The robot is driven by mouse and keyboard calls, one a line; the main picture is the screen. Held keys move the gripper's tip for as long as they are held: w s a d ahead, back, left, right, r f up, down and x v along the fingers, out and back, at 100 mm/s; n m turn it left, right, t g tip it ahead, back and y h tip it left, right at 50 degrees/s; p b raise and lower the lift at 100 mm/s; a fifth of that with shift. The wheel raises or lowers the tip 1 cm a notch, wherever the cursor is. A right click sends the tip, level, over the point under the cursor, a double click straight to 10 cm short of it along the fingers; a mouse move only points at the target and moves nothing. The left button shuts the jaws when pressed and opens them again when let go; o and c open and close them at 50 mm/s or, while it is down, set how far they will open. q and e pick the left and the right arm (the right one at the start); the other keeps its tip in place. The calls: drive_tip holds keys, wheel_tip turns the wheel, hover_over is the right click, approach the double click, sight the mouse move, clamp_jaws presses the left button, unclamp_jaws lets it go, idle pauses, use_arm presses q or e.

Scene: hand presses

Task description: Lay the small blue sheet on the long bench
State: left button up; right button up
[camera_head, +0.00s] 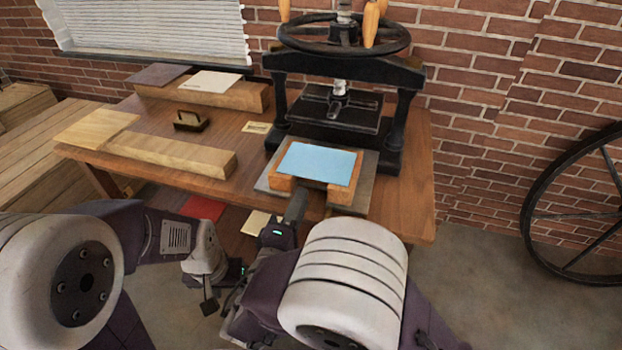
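The small blue sheet (318,163) lies flat on a wooden board (342,196) in front of the black press. My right gripper (299,203) is at the front edge of this board, just below the sheet in the picture; whether its fingers are shut on anything cannot be made out. My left gripper (209,301) hangs low in front of the table, away from the sheet; its fingers are too small and dark to read. A long slatted wooden bench (38,158) stands at the far left, its near part hidden by my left arm.
The black press (392,137) stands on the wooden table (408,198). Wooden blocks (180,153), a dark handled object (190,121), a white sheet (209,82) and a dark sheet (158,75) are left of it. A red sheet (203,208) lies below the tabletop. A large wheel (532,205) stands right.

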sight(310, 170)
drive_tip(key=x, duration=0.6)
drive_tip(key=shift+f, duration=0.2)
drive_tip(key=shift+b+x, duration=0.3)
drive_tip(key=shift+x, duration=0.5)
drive_tip(key=shift+r, duration=0.1)
clamp_jaws()
wheel_tip(310, 170, up, 3)
drive_tip(key=shift+r+p, duration=0.15)
drive_tip(key=shift+p, duration=0.5)
